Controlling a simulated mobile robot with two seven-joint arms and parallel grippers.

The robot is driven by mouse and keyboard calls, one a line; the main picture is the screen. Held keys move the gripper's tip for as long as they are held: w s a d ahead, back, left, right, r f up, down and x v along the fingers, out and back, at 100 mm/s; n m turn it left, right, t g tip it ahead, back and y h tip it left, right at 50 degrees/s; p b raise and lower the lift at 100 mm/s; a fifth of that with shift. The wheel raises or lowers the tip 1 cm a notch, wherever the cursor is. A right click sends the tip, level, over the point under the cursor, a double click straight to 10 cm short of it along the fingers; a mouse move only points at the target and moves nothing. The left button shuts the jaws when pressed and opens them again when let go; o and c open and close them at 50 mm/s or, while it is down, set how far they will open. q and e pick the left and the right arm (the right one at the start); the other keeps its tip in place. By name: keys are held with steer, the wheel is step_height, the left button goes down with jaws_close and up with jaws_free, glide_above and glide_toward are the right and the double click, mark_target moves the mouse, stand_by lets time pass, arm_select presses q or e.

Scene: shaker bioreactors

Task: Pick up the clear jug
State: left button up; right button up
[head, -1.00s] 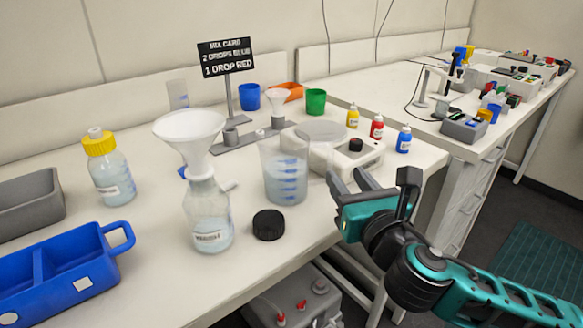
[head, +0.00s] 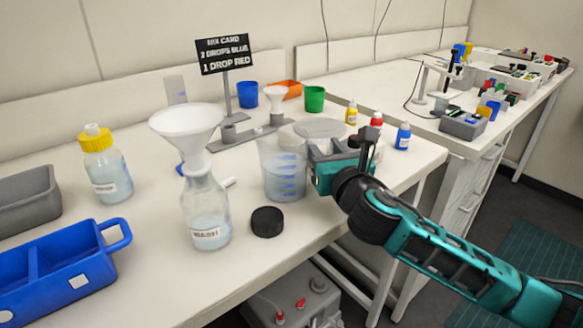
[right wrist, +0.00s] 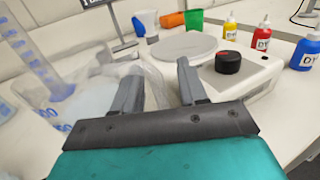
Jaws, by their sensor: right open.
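The clear jug (head: 284,172) stands upright on the bench, with blue graduation marks and some pale liquid inside. It also shows in the right wrist view (right wrist: 88,92), at the left and partly behind a finger. My right gripper (head: 312,150) is open and comes in from the right at the jug's upper right side. In the right wrist view my right gripper (right wrist: 158,80) has two dark fingers apart, the left one overlapping the jug. I cannot tell whether it touches the jug. My left gripper is not in view.
A glass bottle (head: 209,215) with a white funnel (head: 187,128) stands left of the jug. A black cap (head: 267,222) lies in front. A scale (right wrist: 248,84) and dye bottles (head: 403,136) are behind and right of my gripper. A blue caddy (head: 60,265) is at front left.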

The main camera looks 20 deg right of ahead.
steer(key=shift+c, duration=0.2)
jaws_close()
stand_by(0.4)
